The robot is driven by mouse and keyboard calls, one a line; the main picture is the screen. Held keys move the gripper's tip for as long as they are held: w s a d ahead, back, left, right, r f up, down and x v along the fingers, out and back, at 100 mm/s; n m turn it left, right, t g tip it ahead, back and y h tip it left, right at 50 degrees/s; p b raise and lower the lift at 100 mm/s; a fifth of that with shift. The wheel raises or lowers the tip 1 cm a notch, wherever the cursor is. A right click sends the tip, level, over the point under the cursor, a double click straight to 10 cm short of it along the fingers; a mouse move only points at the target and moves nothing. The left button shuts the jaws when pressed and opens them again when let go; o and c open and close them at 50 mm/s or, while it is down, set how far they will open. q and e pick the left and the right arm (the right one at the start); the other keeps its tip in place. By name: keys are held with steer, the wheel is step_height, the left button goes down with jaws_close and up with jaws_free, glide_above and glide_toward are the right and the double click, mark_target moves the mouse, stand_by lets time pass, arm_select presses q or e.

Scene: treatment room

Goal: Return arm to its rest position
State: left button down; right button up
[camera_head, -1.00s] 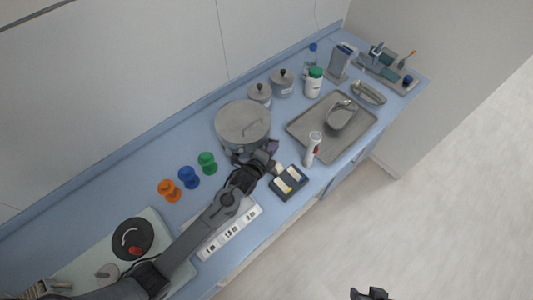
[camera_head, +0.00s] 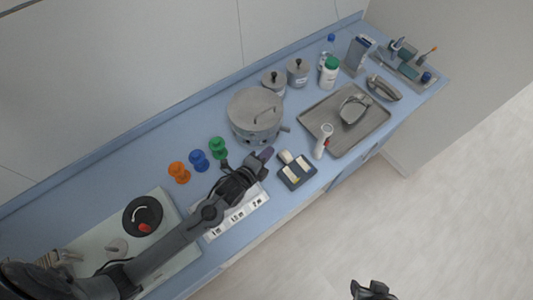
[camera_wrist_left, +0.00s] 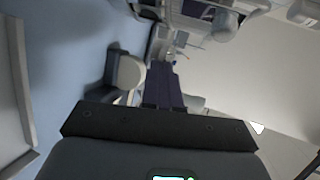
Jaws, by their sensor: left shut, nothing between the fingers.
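My left arm reaches in from the lower left over the blue counter. Its gripper (camera_head: 265,155) is shut and empty, just left of a dark tray with pale and yellow blocks (camera_head: 297,170) and in front of the large grey pot (camera_head: 255,115). In the left wrist view its dark fingers (camera_wrist_left: 163,85) are together, with nothing between them. Part of my right gripper (camera_head: 372,290) shows at the bottom edge, away from the counter; its finger state is unclear.
Orange (camera_head: 179,172), blue (camera_head: 199,160) and green (camera_head: 218,147) knobbed pieces stand left of the pot. A metal tray (camera_head: 330,115) with a grey dish lies to the right, a white handheld device (camera_head: 323,141) at its near edge. A label strip (camera_head: 237,213) lies under the arm.

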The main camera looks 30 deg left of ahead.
arm_select(q)
steer(key=shift+s, duration=0.25)
stand_by(0.3)
